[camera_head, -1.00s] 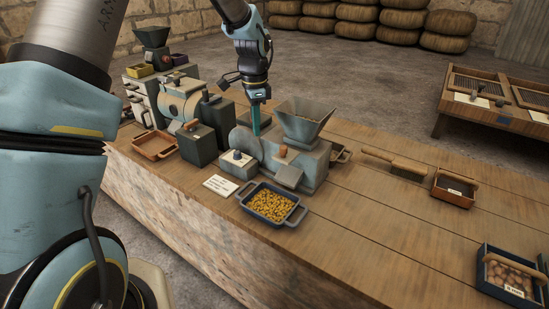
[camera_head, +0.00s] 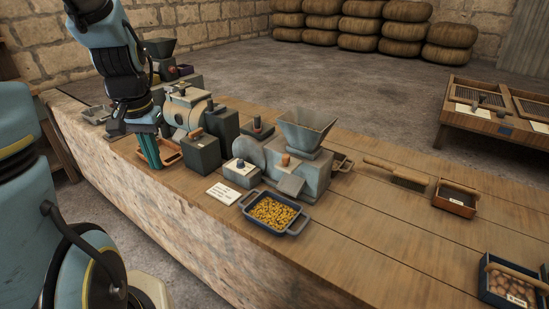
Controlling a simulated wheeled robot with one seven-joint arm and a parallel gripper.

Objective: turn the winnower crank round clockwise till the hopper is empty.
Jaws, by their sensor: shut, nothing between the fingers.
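The grey winnower (camera_head: 312,175), with a rounded housing, stands on the wooden bench. Its square funnel hopper (camera_head: 306,131) is on top; I cannot clearly tell whether anything is left inside it. A small upright part with a dark knob (camera_head: 257,124) shows behind the rounded housing and may be the crank. A blue tray (camera_head: 295,228) holding yellow grain (camera_head: 272,212) sits in front of the winnower. My gripper (camera_head: 152,165) is to the left, well apart from the winnower, pointing down near the orange-brown tray. Its teal fingers look together and hold nothing.
A white card (camera_head: 222,193) lies by the blue tray. A brush (camera_head: 395,173) and a small box (camera_head: 456,197) lie right.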

